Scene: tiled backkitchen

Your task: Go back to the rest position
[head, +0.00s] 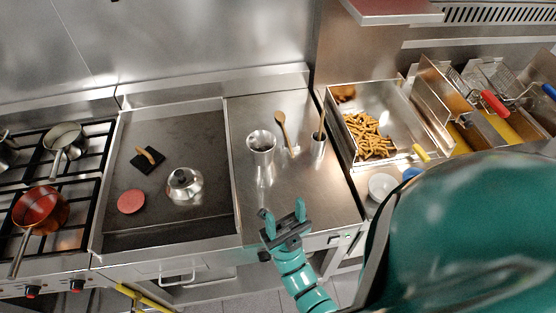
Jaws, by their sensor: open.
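My gripper (283,220) is open and empty, at the end of my teal arm. It is in the lower middle of the head view, over the front edge of the steel counter. No object shows between its two fingers. Large teal parts of my own arm fill the lower right of the view and hide what lies behind them.
A steel cup (261,149) and wooden spoon (282,125) are behind my gripper. A fries tray (396,103) and fryers are at right.

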